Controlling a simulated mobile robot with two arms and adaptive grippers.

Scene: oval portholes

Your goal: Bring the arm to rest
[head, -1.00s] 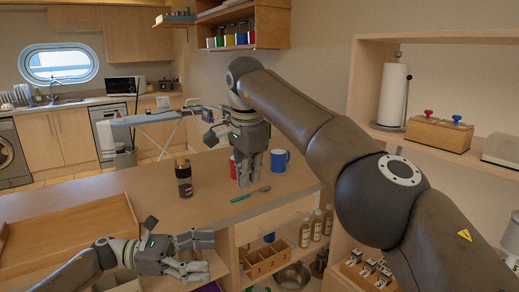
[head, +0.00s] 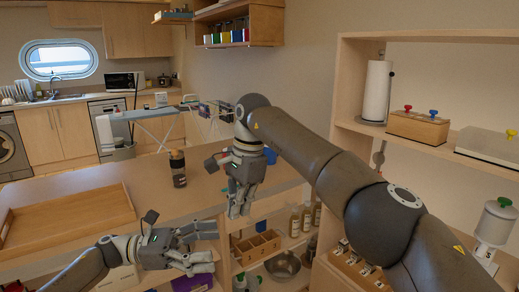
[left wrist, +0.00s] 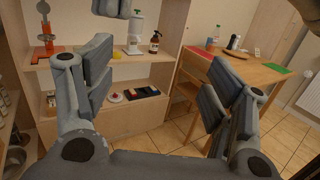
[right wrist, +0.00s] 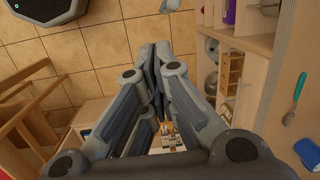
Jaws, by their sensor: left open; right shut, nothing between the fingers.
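My right gripper (head: 238,212) hangs pointing down at the counter's right end, in front of the shelf unit. In the right wrist view its fingers (right wrist: 157,62) are together with nothing between them, above tiled floor. My left gripper (head: 206,247) is low in the head view, near the counter's front edge, pointing right. In the left wrist view its fingers (left wrist: 163,92) are wide apart and empty.
The counter (head: 150,195) holds a dark jar (head: 178,168), a wooden tray (head: 65,222) and a blue mug (head: 270,156) partly behind my right gripper. A teal spoon (right wrist: 295,97) lies near the counter edge. Shelves with bottles (head: 300,220) stand close right of my right gripper.

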